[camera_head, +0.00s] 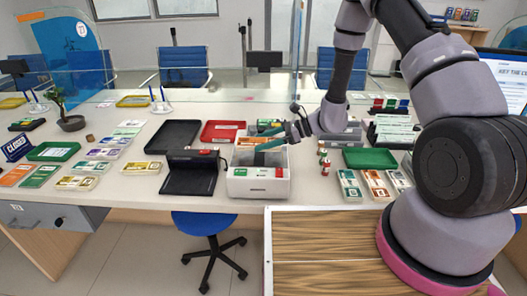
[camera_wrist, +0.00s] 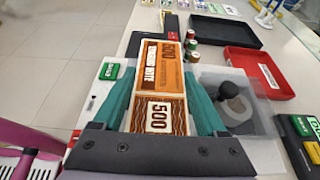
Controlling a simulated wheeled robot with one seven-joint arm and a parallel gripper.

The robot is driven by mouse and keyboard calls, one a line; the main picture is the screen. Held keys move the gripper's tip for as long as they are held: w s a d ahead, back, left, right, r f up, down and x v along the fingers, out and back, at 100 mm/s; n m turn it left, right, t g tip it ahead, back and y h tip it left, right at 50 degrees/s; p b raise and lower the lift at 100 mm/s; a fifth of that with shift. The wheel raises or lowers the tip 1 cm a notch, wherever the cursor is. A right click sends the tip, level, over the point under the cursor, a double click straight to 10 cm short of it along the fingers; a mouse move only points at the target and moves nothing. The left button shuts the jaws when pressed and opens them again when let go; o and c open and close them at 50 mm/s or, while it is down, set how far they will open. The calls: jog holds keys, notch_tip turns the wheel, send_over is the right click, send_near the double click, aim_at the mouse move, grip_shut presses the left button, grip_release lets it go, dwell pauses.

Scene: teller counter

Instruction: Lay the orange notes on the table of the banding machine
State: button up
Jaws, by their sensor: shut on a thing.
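My gripper (camera_wrist: 158,92) is shut on a stack of orange notes (camera_wrist: 160,66) printed "TRAINING NOTE" and "500"; a teal finger lies along each side. In the head view my gripper (camera_head: 271,142) and the orange notes (camera_head: 247,141) are over the back of a white machine (camera_head: 257,185). I cannot tell whether the notes touch it. A black machine with a flat low plate (camera_head: 188,180), which looks like the banding machine, stands just left of the white one. Its plate looks bare. It is partly seen beyond the notes in the wrist view (camera_wrist: 169,22).
A black tray (camera_head: 172,137) and a red tray (camera_head: 222,131) lie behind the machines. Small rolls (camera_head: 324,163) stand to the right. More note stacks (camera_head: 375,186) lie further right, and several notes (camera_head: 77,183) lie at left. A clear screen stands behind.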

aim_at(264, 157)
jog(key=shift+f, duration=1.9)
jog(key=shift+f, duration=0.1)
jog(key=o, duration=1.4)
jog(key=shift+c, duration=0.2)
jog(key=v, duration=1.2)
notch_tip(264, 157, up, 11)
jog(key=s+n+g+h, duration=0.1)
jog(key=s+n+h, duration=0.1)
jog(key=n, duration=0.2)
jog(key=s+d+r+n+t+h, duration=0.2)
jog(key=s+d+r+n+h, duration=0.1)
jog(key=r, duration=0.6)
jog(key=s+d+r+n+t+h, duration=0.3)
jog(key=s+d+r, duration=0.3)
jog(key=s+r, duration=0.2)
jog(key=s+d+r+n+t+h, duration=0.2)
jog(key=s+r, duration=0.4)
jog(key=r, duration=0.3)
jog(key=d+n+h, duration=0.1)
jog(key=d+n, duration=0.1)
jog(key=shift+d+r+t+h, duration=0.3)
jog(key=shift+d+r+t, duration=0.1)
jog(key=shift+s, duration=0.15)
